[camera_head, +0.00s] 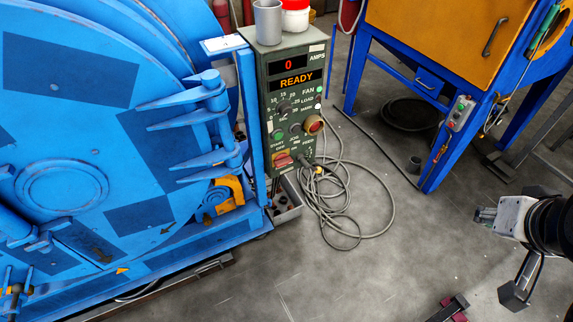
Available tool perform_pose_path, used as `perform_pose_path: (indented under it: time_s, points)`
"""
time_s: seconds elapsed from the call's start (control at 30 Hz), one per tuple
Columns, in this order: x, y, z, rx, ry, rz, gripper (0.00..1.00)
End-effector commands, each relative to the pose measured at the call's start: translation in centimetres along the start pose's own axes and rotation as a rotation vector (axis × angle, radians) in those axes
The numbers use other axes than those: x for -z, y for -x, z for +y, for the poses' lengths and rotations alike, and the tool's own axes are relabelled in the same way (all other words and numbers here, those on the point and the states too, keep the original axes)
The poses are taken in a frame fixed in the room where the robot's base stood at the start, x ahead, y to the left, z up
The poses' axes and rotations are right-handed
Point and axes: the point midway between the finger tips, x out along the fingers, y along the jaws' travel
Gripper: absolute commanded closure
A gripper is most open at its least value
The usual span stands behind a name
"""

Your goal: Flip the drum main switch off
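The blue drum machine (60,110) fills the left side. Its dark green control panel (292,95) stands upright beside it, with a display (288,64) showing a red 0 and an orange "READY". The panel carries a dial (284,109), small buttons, a round red-brown knob (313,124) with a yellowish surround, and a red switch (283,159) low on its front. The labels are too small to tell which is the main switch. My gripper (486,215) is at the right, well away from the panel, touching nothing visible. Its finger opening is unclear.
A grey cup (267,22) and a red-and-white jar (295,20) stand on the panel top. Coiled cable (340,205) lies on the floor below. A blue-framed orange cabinet (440,40) stands at the back right. Floor between panel and gripper is mostly clear.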

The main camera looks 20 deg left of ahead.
Motion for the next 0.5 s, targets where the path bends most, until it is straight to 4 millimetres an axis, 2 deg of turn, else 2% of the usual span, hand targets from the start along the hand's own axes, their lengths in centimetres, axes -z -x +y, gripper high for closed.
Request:
perform_pose_path:
  time_s: [0.17, 0.5]
  points:
    - [0.8, -0.3, -0.5, 0.009, 0.015, -0.006, 1.0]
    - [5.4, -2.5, -4.2, 0.065, 0.108, -0.049, 1.0]
